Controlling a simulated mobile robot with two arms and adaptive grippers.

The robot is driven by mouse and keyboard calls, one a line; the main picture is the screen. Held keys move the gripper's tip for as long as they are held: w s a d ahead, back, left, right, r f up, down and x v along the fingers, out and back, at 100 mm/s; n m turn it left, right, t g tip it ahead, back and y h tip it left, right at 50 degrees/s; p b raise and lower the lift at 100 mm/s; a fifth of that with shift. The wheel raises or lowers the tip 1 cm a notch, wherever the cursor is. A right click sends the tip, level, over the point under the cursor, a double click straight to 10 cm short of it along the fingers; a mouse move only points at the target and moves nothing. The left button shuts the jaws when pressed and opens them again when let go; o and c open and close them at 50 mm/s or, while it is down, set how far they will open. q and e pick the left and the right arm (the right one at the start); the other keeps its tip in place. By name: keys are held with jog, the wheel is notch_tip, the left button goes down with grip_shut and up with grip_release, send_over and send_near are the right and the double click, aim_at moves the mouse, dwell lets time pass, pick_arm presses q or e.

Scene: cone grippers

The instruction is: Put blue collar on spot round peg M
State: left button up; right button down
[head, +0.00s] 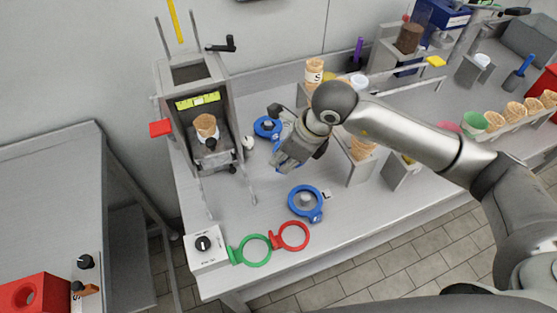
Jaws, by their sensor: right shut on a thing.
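My right gripper (284,160) reaches down over the middle of the table and is shut on a blue collar (277,150). Only slivers of this collar show beside the fingers, and whatever lies under it is hidden. A second blue collar (267,135) lies farther back, around a grey round peg (268,124). A third blue collar (293,206) lies nearer the front around another grey round peg (305,199), with a small label beside it that seems to read L. I cannot tell whether the held collar is around peg M. My left gripper is not in view.
A grey press frame (222,115) holding a cone stands left of the gripper. A green ring (240,259), a red ring (304,246) and a white dial box (207,246) lie at the front edge. Cone holders stand right, under my arm.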

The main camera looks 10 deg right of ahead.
jog(key=w+f, duration=0.2)
jog(key=w+f+p, duration=0.1)
jog(key=w+f, duration=0.1)
jog(key=f, duration=0.1)
jog(key=shift+w+a+f, duration=0.1)
jog(key=shift+a+f, duration=0.1)
notch_tip(320, 180, down, 3)
jog(key=shift+w+r+p, duration=0.1)
jog(key=shift+p, duration=1.05)
jog(key=shift+f, duration=0.2)
jog(key=shift+f, duration=0.1)
jog(key=shift+f+b, duration=0.15)
jog(key=shift+b, duration=0.15)
jog(key=c, duration=1.6)
grip_release()
jog(key=shift+o, duration=0.2)
